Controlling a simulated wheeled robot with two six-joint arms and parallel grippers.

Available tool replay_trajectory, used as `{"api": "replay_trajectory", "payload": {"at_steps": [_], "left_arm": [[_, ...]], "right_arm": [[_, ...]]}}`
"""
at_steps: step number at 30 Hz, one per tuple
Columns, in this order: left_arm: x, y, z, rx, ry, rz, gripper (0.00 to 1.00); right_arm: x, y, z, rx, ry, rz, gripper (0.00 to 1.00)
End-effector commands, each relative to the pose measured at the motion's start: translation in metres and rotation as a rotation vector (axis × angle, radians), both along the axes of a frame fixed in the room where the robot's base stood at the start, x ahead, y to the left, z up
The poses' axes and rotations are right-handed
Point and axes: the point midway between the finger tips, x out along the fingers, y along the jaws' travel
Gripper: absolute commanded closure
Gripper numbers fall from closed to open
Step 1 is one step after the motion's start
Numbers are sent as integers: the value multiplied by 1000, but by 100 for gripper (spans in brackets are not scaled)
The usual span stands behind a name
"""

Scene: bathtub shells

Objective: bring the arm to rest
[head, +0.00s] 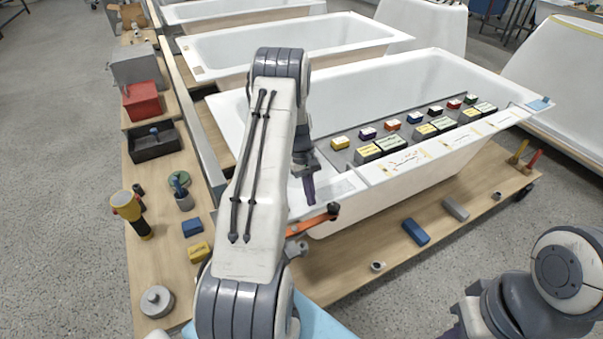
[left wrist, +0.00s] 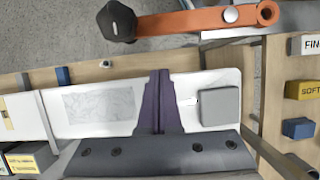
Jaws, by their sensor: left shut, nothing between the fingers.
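My left arm crosses the middle of the head view and hides part of the bench. My right arm shows at the bottom right; only a purple bit of its gripper (head: 454,332) shows at the frame edge.
An orange bar (head: 312,223) with a dark knob lies close to the left gripper. Several coloured blocks stand on the tub's ledge. The grey floor is open at left.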

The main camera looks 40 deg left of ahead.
Motion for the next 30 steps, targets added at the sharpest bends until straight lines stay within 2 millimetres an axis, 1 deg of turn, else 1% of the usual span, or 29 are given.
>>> {"api": "replay_trajectory", "payload": {"at_steps": [1, 6, 9, 12, 16, 23, 26, 29, 30], "left_arm": [[5, 7, 4, 3, -5, -1, 100], [9, 22, 43, 3, -5, 1, 100], [11, 30, 62, 3, -4, 5, 100], [13, 35, 77, 2, -2, 5, 100], [14, 38, 88, 1, -1, 2, 100], [15, 39, 93, -1, 1, 2, 100], [17, 31, 97, 3, -5, -20, 100], [24, 0, 112, 17, -26, -109, 100], [26, -20, 121, 24, -40, -166, 100]], "right_arm": [[0, 0, -4, 0, 0, 0, 100], [0, 0, -14, 0, 0, 0, 100], [0, 0, -17, 0, 0, 0, 100], [0, 0, -19, 0, 0, 0, 100], [0, 0, -20, 0, 0, 0, 100], [0, 0, -20, 0, 0, 0, 100], [0, 0, -20, 0, 0, 0, 100], [0, 0, -20, 0, 0, 0, 100], [0, 0, -20, 0, 0, 0, 100]]}}
